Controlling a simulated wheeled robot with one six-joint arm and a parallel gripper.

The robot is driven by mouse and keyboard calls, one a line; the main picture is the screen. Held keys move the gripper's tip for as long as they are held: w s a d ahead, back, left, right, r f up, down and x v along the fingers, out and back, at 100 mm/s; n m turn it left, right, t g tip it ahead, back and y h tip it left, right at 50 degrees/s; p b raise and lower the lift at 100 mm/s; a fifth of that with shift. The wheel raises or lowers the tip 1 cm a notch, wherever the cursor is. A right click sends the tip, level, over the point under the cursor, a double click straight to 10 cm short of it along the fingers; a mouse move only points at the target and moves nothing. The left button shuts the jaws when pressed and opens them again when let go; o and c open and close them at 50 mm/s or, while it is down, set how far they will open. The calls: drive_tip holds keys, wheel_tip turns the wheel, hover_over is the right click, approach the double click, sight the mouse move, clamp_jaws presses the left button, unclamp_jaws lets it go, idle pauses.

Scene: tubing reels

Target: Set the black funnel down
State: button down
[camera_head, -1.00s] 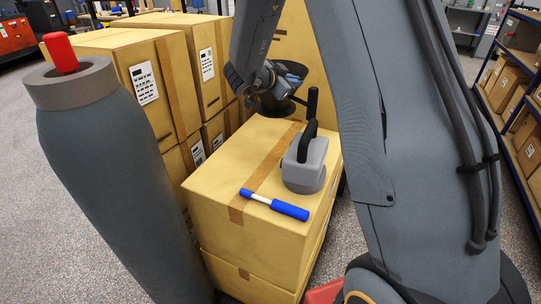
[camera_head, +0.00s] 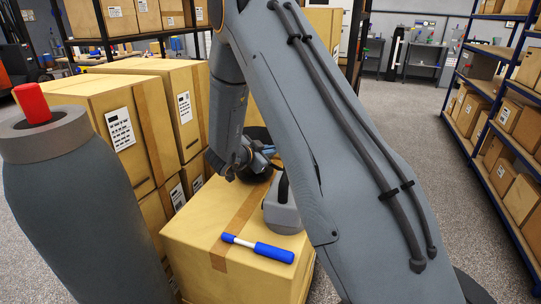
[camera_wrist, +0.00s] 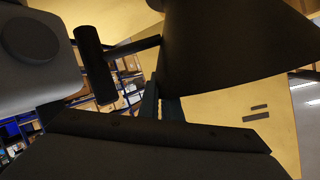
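The black funnel (camera_wrist: 235,45) fills the upper middle of the wrist view as a dark cone. A thin bar joins it to a black upright handle (camera_wrist: 95,65) on the left. My gripper's bluish fingertips (camera_wrist: 161,98) are close together at the funnel's lower edge and appear shut on it. In the head view my gripper (camera_head: 266,152) is above the back of the near cardboard box (camera_head: 190,240). The funnel (camera_head: 258,133) shows only as dark patches there, partly hidden by my arm. Whether its base touches the box top cannot be told.
A grey block-shaped item (camera_head: 282,212) with a black handle stands on the box just in front of the funnel. A blue-and-white tool (camera_head: 258,247) lies near the front edge. Taller stacked boxes (camera_head: 165,100) stand behind left. Shelves (camera_head: 500,150) stand to the right.

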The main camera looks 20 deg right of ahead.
drive_tip(key=shift+f, duration=0.9)
drive_tip(key=c, duration=2)
unclamp_jaws()
drive_tip(key=shift+f, duration=0.1)
